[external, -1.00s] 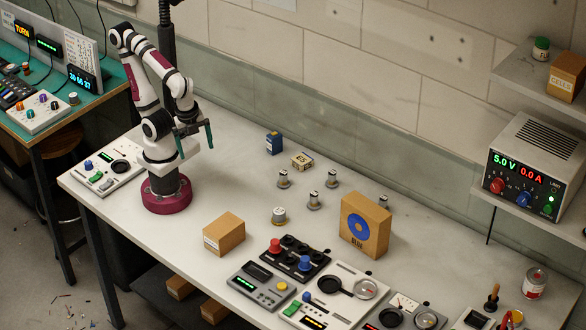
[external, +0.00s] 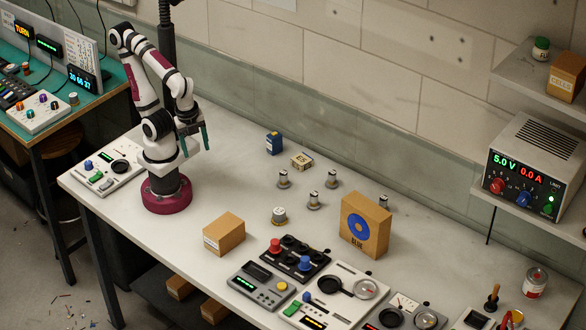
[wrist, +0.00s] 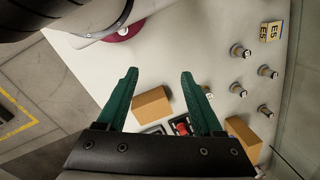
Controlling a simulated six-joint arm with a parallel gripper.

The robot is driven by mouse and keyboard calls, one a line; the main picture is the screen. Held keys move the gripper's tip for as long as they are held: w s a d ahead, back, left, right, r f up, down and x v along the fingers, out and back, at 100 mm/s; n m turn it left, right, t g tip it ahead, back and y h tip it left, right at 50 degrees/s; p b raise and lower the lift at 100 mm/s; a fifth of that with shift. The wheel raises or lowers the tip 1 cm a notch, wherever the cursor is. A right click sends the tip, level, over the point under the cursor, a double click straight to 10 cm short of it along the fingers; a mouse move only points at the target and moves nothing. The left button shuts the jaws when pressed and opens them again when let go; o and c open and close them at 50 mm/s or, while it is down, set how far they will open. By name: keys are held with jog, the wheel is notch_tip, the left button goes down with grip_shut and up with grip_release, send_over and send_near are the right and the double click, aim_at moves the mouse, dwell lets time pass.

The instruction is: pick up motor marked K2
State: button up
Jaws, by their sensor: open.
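Another (external: 384,201) is partly hidden behind a cardboard box. Motors also show at the right of the wrist view (wrist: 240,51). Their marks are too small to read, so I cannot tell which is K2. My gripper (external: 195,143) is open and empty, in the air left of the motors. Its green fingers (wrist: 159,78) are spread wide in the wrist view.
A box with a blue ring (external: 372,236) stands right of the motors. A blue container (external: 274,143) and a small marked block (external: 301,161) are behind the motors. Control panels (external: 262,287) line the front edge.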

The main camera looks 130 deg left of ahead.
aim_at(384, 198)
notch_tip(384, 198, up, 5)
jog(key=w+d+n+t+h, duration=0.25)
jog(key=w+n+t, duration=0.2)
jog(key=w, duration=1.45)
jog(key=w+a+n+t+y, duration=0.4)
jog(key=w+a+n+t, duration=0.15)
jog(key=w+a, duration=0.75)
jog(key=w+a+n+y, duration=0.25)
jog(key=a+y, duration=0.25)
jog(key=a, duration=0.8)
jog(key=shift+n+y, duration=0.55)
jog(key=shift+n, duration=0.4)
jog(key=f, duration=0.6)
jog(key=a+f, duration=0.1)
jog(key=f, duration=1.3)
jog(key=shift+s+a, duration=0.3)
jog(key=shift+a, duration=0.05)
jog(key=x, duration=1.5)
jog(key=shift+w+a, duration=0.1)
jog(key=shift+a, duration=0.3)
grip_shut()
